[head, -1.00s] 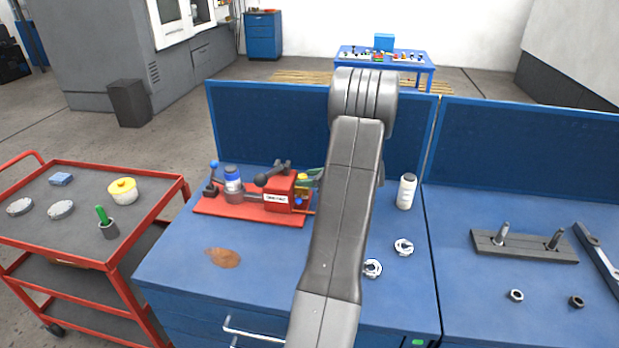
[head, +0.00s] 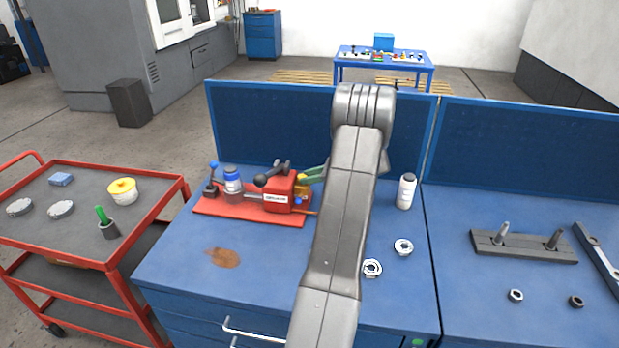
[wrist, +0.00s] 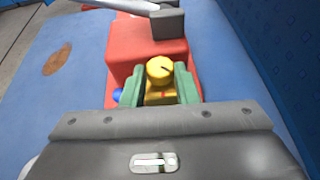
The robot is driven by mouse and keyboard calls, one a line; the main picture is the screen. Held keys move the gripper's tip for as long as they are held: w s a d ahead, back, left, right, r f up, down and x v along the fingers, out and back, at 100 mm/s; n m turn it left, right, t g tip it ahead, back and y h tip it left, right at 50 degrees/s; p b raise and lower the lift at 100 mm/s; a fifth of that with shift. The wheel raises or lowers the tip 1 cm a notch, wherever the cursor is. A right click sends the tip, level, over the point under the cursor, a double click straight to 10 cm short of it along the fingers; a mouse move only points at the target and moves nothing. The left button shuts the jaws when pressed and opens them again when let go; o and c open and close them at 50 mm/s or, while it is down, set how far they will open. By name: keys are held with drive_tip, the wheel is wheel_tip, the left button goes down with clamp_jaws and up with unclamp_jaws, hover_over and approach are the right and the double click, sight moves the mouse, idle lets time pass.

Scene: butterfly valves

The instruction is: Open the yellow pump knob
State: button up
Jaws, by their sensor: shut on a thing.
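The red pump unit (head: 278,190) stands on a red base plate (head: 228,207) on the blue workbench. In the wrist view the red body (wrist: 145,45) is just beyond my gripper. The yellow knob (wrist: 160,70) shows at its near end, with a dark slot line on its round top. My gripper (wrist: 155,85) has green fingers, one on each side of the yellow part, and is shut on it. In the head view the green fingers (head: 313,175) show beside the pump's right end; my arm hides some of that area.
A blue knob (wrist: 118,95) sits left of the fingers. A white bottle (head: 405,191) and two metal rings (head: 403,247) are on the bench to the right. A blue panel (head: 270,125) rises behind. The bench front is mostly clear around a brown stain (head: 222,258).

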drive_tip(key=shift+w+n+g+p, duration=0.25)
drive_tip(key=shift+n+g, duration=0.9)
drive_tip(key=shift+g, duration=0.15)
drive_tip(key=shift+w+n+g+p, duration=0.25)
drive_tip(key=shift+w+n+g, duration=0.05)
drive_tip(key=shift+n+g, duration=0.9)
drive_tip(key=shift+w+n+g+p, duration=0.25)
drive_tip(key=shift+n+g, duration=0.8)
drive_tip(key=shift+g, duration=0.35)
drive_tip(key=o, duration=1)
drive_tip(key=shift+c, duration=0.2)
